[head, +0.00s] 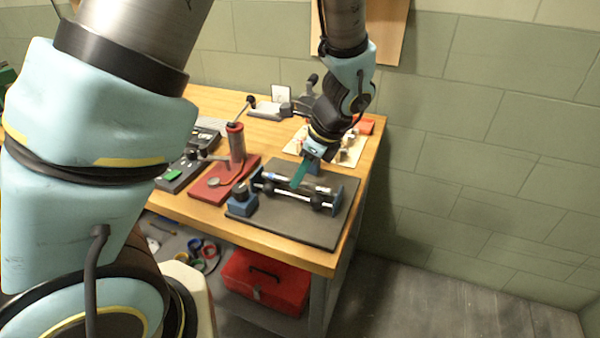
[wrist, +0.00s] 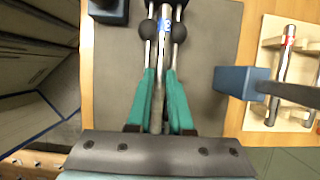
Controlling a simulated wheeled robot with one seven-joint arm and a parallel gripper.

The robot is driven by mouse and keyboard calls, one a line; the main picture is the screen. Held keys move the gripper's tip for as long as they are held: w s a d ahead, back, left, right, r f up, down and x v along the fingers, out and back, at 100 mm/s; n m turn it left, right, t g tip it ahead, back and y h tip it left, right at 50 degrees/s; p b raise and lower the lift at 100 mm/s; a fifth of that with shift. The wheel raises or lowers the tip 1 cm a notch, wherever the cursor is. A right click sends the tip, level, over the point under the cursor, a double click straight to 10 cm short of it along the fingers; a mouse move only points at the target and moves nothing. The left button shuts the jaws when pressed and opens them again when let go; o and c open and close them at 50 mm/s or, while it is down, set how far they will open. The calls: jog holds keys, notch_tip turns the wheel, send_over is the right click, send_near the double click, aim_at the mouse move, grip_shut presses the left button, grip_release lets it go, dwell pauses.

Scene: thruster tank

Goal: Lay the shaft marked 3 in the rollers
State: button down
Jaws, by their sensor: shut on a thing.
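A steel shaft (wrist: 158,85) with a blue band and a pale mark, too small to read surely, is between the green fingers of my gripper (wrist: 160,74) in the wrist view. My gripper (head: 297,184) is shut on it and low over the dark mat in the head view. The shaft runs lengthwise over the roller stand, between two dark round rollers (wrist: 146,29) and (wrist: 180,33). A roller (head: 316,201) also shows in the head view. I cannot tell whether the shaft touches the rollers. The fingers hide part of it.
Blue posts (head: 243,204) stand on the dark mat (head: 305,231); one post (wrist: 230,81) is right of my fingers. A wooden rack (wrist: 270,62) holds a red-banded shaft (wrist: 285,58). A red press (head: 236,147) stands left of the mat.

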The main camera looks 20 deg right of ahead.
jog(key=shift+f, duration=0.1)
jog(key=c, duration=0.7)
grip_release()
jog(key=shift+c, duration=0.2)
jog(key=b+v, duration=0.1)
jog(key=v, duration=0.9)
jog(key=shift+r+b, duration=0.35)
jog(key=shift+r, duration=0.05)
jog(key=w+a+f+n+h, duration=0.1)
jog(key=w+a+f+n, duration=0.1)
jog(key=a+n, duration=1)
jog(key=w+a+f+n+g+h, duration=0.1)
jog(key=w+a+n+h, duration=0.1)
jog(key=a+n, duration=1.1)
jog(key=a, duration=0.4)
jog(key=shift+w+f+n+g+h, duration=0.3)
jog(key=shift+w+f, duration=0.05)
jog(key=shift+f, duration=0.05)
